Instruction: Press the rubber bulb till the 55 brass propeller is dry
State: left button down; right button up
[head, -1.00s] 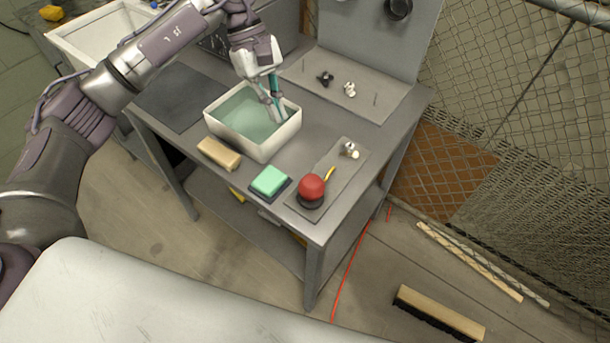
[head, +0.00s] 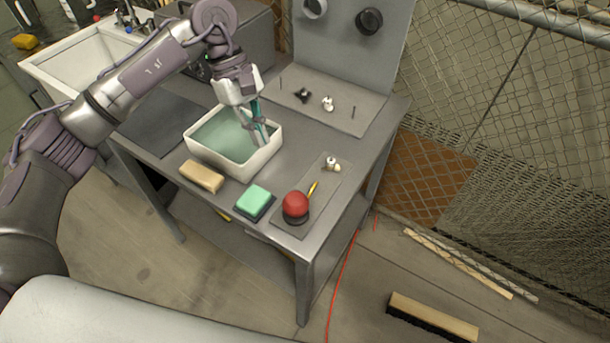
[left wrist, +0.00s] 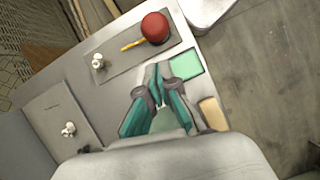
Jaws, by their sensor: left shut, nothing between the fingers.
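The red rubber bulb (head: 295,204) stands on a dark base at the near end of a grey mat, its yellow nozzle (head: 313,188) pointing at a small pale propeller (head: 331,163). The bulb (left wrist: 155,27), nozzle (left wrist: 132,44) and propeller (left wrist: 97,62) also show in the left wrist view. I cannot make out a 55 marking or brass colour. My left gripper (head: 262,141) points down at the right side of the white water tank (head: 259,163), apart from the bulb. Its teal fingers (left wrist: 158,76) are shut and empty. My right gripper is out of view.
A green sponge (head: 255,199) and a tan block (head: 201,176) lie along the bench's near edge. A dark propeller (head: 302,95) and a pale one (head: 327,103) sit on the rear mat (head: 350,121), with upright pins beside them. A back panel (head: 345,50) stands behind.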

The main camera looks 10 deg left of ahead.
pick_arm(q)
jog(key=t+y+p, duration=0.1)
jog(key=p, duration=0.4)
send_near(293, 196)
jog(key=r, duration=0.1)
jog(key=shift+d+f+y+b, duration=0.2)
jog(key=shift+f+y+b, duration=0.1)
jog(key=shift+b, duration=0.05)
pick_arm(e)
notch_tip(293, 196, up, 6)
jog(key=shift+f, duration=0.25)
pick_arm(q)
jog(key=shift+f, duration=0.15)
jog(key=shift+b+x, duration=0.95)
jog(key=shift+x, duration=2.35)
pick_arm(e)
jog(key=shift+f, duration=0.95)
